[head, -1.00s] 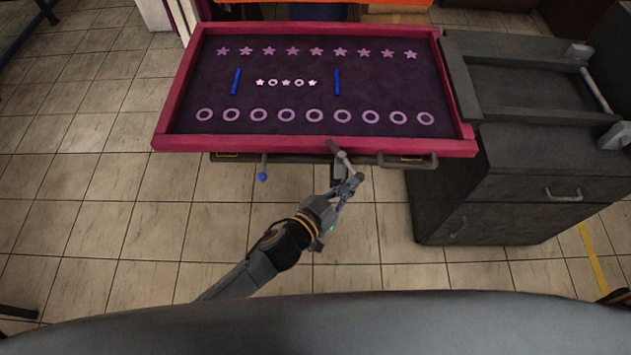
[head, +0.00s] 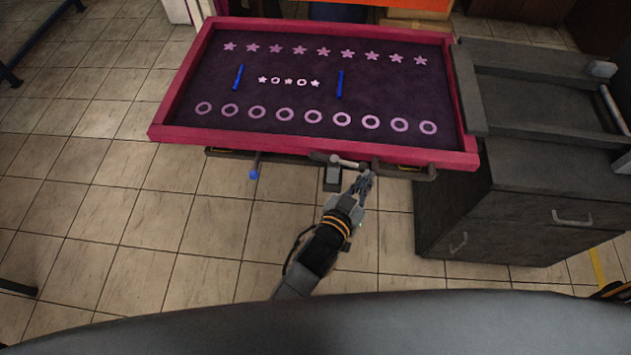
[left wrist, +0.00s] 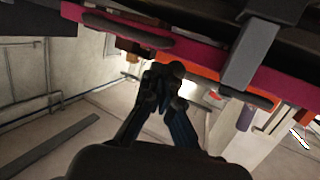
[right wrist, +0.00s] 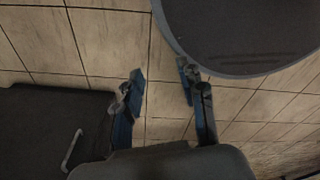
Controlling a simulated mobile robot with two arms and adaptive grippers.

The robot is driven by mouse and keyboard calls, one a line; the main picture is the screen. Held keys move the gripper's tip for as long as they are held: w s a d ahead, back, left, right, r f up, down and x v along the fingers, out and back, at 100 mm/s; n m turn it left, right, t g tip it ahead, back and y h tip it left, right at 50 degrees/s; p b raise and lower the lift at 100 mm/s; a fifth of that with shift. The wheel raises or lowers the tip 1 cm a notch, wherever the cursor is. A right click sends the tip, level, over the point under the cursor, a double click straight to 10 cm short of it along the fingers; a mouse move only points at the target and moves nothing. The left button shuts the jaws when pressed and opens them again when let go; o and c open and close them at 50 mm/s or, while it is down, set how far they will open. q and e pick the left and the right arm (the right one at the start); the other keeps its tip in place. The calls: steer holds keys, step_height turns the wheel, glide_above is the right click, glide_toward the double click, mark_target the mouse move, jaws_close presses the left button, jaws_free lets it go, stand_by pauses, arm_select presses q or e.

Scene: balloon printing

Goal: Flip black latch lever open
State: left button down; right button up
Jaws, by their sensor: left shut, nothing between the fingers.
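The latch lever (head: 349,162) shows in the head view as a short grey bar with dark ends, under the front edge of the magenta-framed screen (head: 315,143). It lies nearly level, above a dark block (head: 332,178). My left gripper (head: 364,178) is shut and empty, just below the lever's right end; I cannot tell whether they touch. In the left wrist view the left fingers (left wrist: 166,80) are close together, near a dark rounded end. My right gripper (right wrist: 162,72) is open and empty over the floor in the right wrist view.
A blue-knobbed lever (head: 254,173) hangs under the screen frame to the left. A dark handle (head: 404,172) is at the right. A dark cabinet (head: 535,215) stands right of the screen. The tiled floor in front is clear.

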arm_select(q)
steer(key=shift+x, duration=0.85)
arm_select(e)
steer(key=shift+w+a+r, duration=0.15)
steer(key=shift+w+a, duration=0.05)
steer(key=shift+w, duration=0.15)
arm_select(q)
steer(key=shift+r, duration=0.2)
arm_select(e)
steer(key=shift+d, duration=0.3)
